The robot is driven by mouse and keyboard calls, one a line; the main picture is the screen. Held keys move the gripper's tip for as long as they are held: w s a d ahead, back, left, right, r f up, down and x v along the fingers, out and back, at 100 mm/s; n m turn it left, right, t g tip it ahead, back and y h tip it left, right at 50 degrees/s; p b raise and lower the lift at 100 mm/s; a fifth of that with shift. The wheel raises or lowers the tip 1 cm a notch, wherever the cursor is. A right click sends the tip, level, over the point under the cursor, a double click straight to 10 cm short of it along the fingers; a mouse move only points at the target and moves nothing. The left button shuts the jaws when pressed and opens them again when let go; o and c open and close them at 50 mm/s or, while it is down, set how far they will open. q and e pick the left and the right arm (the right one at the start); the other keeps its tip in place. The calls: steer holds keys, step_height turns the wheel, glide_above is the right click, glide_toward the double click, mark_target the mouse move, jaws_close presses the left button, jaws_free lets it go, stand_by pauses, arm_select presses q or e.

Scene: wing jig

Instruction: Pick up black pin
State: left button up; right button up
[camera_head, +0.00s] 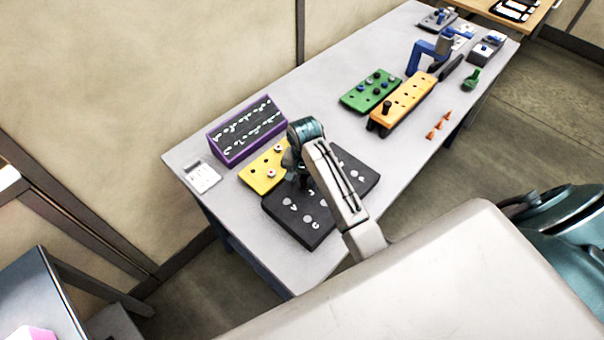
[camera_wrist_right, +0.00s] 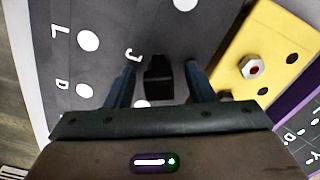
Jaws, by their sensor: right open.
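My right gripper (camera_head: 303,183) is low over the dark board (camera_head: 285,228), near its border with the yellow plate (camera_head: 256,181). In the right wrist view the fingers of my right gripper (camera_wrist_right: 160,84) are open, one on each side of a black pin (camera_wrist_right: 158,78). The pin stands at the dark board (camera_wrist_right: 106,62), beside a white letter and a white disc. I cannot tell whether the fingers touch it. In the head view the wrist mostly hides this spot. My left gripper is not in view.
A purple-framed panel (camera_head: 222,152) and a white card (camera_head: 203,178) lie behind and left. A green plate (camera_head: 352,99), an orange block (camera_head: 404,106) and small orange cones (camera_head: 438,125) are to the right. Bare grey table (camera_head: 310,100) lies between.

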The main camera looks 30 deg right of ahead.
steer(key=shift+w+f, duration=0.15)
steer(key=shift+f, duration=0.05)
steer(key=shift+s+a+r, duration=0.2)
steer(key=shift+s+r, duration=0.05)
steer(key=shift+c, duration=0.7)
steer(key=shift+s+a+r, duration=0.1)
steer(key=shift+s+r, duration=0.05)
steer(key=shift+s, duration=0.05)
steer(key=c, duration=0.3)
steer(key=shift+s, duration=0.1)
steer(key=c, duration=0.4)
jaws_close()
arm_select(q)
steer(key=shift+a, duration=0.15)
